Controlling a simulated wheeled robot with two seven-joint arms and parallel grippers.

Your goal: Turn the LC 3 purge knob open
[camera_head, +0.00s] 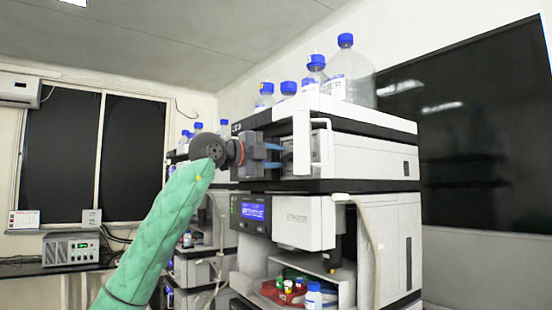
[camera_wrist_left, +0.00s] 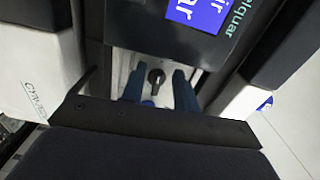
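A small black knob (camera_wrist_left: 156,77) with a light pointer mark sits on a pale recessed panel in the left wrist view. I take it for the purge knob; no LC number is readable. My left gripper (camera_wrist_left: 158,90) has its two blue fingers spread, one on each side of the knob in that view. I see no contact, and the depth between fingertips and knob is unclear. In the head view my left gripper (camera_head: 284,157) is at the front of the upper module (camera_head: 365,150) of the nearest stack. The knob is hidden there. My right gripper is out of view.
A white open door or panel (camera_head: 303,145) stands close beside the gripper. Blue-capped bottles (camera_head: 346,75) stand on top of the stack. A lower module (camera_head: 300,222) with a display and a tray of vials (camera_head: 268,289) are below. More stacks stand behind.

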